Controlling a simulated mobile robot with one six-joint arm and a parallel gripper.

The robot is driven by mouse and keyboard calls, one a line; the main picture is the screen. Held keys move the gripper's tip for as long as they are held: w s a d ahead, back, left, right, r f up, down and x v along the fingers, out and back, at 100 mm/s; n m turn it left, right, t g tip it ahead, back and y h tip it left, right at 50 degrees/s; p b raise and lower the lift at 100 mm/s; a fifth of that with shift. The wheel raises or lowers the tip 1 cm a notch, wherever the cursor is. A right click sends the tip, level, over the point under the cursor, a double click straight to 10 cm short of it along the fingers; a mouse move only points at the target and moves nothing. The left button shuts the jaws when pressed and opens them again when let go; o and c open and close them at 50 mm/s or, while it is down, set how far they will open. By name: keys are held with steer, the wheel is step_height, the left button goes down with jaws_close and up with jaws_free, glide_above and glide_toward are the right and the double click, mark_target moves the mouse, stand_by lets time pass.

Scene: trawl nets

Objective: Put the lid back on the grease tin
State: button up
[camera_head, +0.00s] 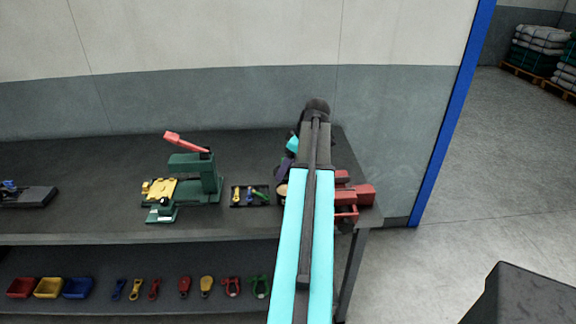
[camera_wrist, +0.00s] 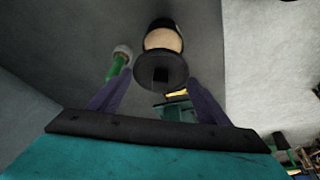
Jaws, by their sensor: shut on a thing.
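My gripper (camera_wrist: 158,80) has its two purple fingers on either side of a dark round lid (camera_wrist: 148,82) and is shut on it. In the wrist view, a round tan surface with a dark edge (camera_wrist: 163,40) shows just beyond the lid; it looks like the open grease tin. The lid partly covers it, and I cannot tell whether they touch. In the head view, my arm hides most of this spot. Only a bit of tan (camera_head: 282,190) shows at the arm's left side, and a purple finger (camera_head: 284,166) above it.
A red vise (camera_head: 355,195) stands right of my arm at the bench end (camera_head: 100,226). A small tray of tools (camera_head: 236,204) and a green press (camera_head: 195,175) stand to the left. A green item (camera_wrist: 119,66) is near the left finger. The wall is close behind.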

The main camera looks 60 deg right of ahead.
steer(key=shift+f, duration=0.15)
steer(key=shift+f+b, duration=1.7)
steer(key=shift+f, duration=1.3)
steer(key=shift+s, duration=0.15)
steer(key=shift+f, duration=0.2)
stand_by(0.7)
steer(key=o, duration=1.1)
steer(key=shift+o, duration=0.9)
steer(key=shift+r, duration=0.1)
